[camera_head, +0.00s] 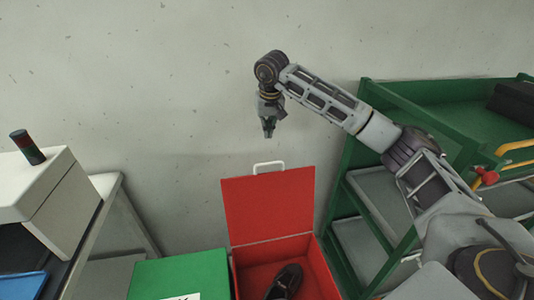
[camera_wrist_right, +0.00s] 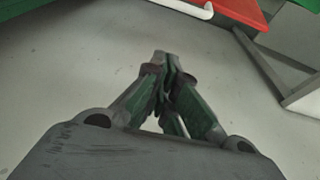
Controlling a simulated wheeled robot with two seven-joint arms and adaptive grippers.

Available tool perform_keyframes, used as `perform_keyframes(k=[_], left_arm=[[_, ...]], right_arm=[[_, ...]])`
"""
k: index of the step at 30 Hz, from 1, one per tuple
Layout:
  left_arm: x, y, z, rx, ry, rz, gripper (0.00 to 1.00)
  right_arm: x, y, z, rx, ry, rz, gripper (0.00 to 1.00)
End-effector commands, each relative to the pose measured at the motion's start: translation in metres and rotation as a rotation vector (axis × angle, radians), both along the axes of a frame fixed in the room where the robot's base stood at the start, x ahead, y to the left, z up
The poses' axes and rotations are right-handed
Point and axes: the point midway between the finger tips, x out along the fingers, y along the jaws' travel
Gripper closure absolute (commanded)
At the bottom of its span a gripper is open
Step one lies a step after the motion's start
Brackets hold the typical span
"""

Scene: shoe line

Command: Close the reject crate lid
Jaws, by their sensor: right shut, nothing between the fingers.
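The red reject crate (camera_head: 334,285) stands at the bottom middle of the head view. Its red lid (camera_head: 267,209) stands open, upright at the back, with a white handle (camera_head: 269,168) on its top edge. A dark shoe (camera_head: 285,282) lies inside the crate. My right gripper (camera_head: 268,133) is shut and empty, pointing down above the lid handle and apart from it. In the right wrist view the shut fingers (camera_wrist_right: 165,62) are in the middle, and the white handle (camera_wrist_right: 185,6) and red lid (camera_wrist_right: 238,12) show at the top edge. My left gripper is not in view.
A green box (camera_head: 180,277) stands left of the crate. A green shelf cart (camera_head: 350,195) stands close on the right, under my right arm. A grey machine (camera_head: 60,200) on a table is at the left. The wall behind the lid is bare.

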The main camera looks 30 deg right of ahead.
Motion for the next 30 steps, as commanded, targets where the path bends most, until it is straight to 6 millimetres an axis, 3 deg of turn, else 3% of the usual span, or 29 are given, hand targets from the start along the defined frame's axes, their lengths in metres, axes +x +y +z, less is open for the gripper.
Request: perform_keyframes(k=[14,30], left_arm=[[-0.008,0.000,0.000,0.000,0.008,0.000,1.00],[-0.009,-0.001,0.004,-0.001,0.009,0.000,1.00]], right_arm=[[0.003,-0.001,-0.015,0.003,0.003,-0.001,1.00],[0.019,-0.004,-0.078,0.003,0.002,-0.001,1.00]])
